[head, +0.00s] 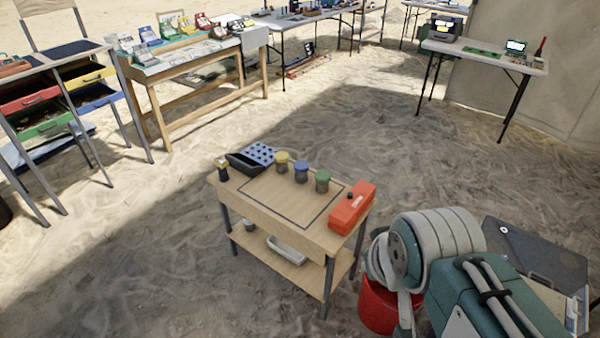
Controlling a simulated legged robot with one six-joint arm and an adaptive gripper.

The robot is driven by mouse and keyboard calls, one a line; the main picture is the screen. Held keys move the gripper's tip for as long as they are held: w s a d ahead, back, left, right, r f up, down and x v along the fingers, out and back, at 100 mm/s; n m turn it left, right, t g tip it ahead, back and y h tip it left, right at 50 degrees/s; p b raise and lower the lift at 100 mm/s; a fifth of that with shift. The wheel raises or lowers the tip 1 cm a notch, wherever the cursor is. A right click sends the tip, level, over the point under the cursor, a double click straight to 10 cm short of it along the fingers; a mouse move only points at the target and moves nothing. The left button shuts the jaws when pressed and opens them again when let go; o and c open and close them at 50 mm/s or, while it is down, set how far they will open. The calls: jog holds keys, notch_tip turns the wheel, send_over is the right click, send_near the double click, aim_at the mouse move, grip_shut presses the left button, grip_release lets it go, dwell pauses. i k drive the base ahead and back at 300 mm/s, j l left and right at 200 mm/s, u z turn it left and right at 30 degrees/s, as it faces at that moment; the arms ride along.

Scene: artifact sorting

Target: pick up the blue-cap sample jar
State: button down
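The blue-cap sample jar (301,171) stands upright on the small wooden table (262,205) in the middle of the head view. It is in a row between a yellow-cap jar (282,162) on its left and a green-cap jar (322,181) on its right, with small gaps between them. The jars stand along the far side of a dark outlined rectangle on the tabletop. My arm shows at the lower right, apart from the table. My gripper is not in view.
A red-orange box (351,207) lies at the table's right end. A black tray (245,163), a blue dotted item (261,153) and a dark yellow-topped bottle (222,170) are at the left. The outlined area is bare. A red bucket (376,305) stands on the sand.

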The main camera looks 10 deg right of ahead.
aim_at(300, 178)
jog(key=i+j+z, duration=0.15)
jog(key=j, duration=0.4)
jog(key=i+j+z, duration=0.2)
jog(key=j, duration=0.4)
jog(key=j+z, duration=0.15)
jog(key=j, duration=0.4)
jog(key=i+j+z, duration=0.3)
jog(key=i+j, duration=0.3)
jog(key=i+j+z, duration=0.3)
jog(key=i+j, duration=0.3)
jog(key=j, duration=0.15)
